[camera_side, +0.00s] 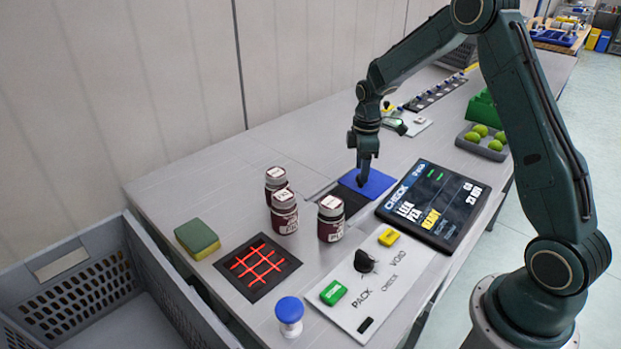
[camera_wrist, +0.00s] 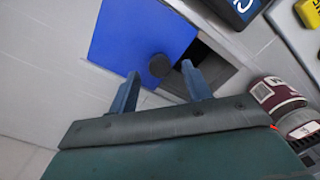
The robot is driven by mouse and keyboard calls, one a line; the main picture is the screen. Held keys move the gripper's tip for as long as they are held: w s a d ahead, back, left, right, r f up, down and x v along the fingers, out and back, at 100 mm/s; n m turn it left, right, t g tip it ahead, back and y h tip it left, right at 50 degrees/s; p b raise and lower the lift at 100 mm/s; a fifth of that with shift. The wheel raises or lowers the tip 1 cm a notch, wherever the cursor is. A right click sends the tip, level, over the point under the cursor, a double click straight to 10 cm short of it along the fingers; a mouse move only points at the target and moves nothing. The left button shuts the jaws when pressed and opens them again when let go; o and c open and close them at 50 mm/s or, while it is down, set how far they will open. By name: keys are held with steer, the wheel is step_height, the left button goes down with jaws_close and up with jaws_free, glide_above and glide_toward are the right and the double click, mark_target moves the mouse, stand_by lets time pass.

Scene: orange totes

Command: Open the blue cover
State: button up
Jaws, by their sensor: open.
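The blue cover (camera_side: 372,182) is a flat square panel in the table top. It lies beside a dark rectangular opening (camera_side: 343,199) and leaves part of it uncovered. In the wrist view the cover (camera_wrist: 130,36) carries a round dark knob (camera_wrist: 159,65) near its edge by the opening (camera_wrist: 218,68). My gripper (camera_side: 362,182) points down at the cover in the side view, and hides the knob there. In the wrist view my gripper (camera_wrist: 160,88) is open, its two fingers apart with the knob just beyond and between the tips. I cannot tell whether they touch the cover.
Several dark red jars (camera_side: 331,218) stand left of the opening. A black display (camera_side: 433,203) lies close to the cover's right. A panel with buttons (camera_side: 365,285), a red grid mat (camera_side: 257,266) and a sponge (camera_side: 197,238) are nearer the front. The table left of the cover is clear.

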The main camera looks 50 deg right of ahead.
step_height(320, 180, up, 12)
stand_by(0.6)
steer(key=shift+r, duration=0.1)
steer(key=s+a+r+m+t, duration=0.3)
steer(key=s+a+r+m, duration=0.2)
steer(key=s+a+r, duration=0.65)
steer(key=s+a+f+m+t, duration=0.1)
steer(key=s+a+m, duration=0.1)
steer(key=s, duration=0.5)
steer(key=s+a+f+m+t, duration=0.1)
steer(key=s+a+m, duration=0.1)
steer(key=s, duration=0.6)
steer(key=shift+s+f+t, duration=0.3)
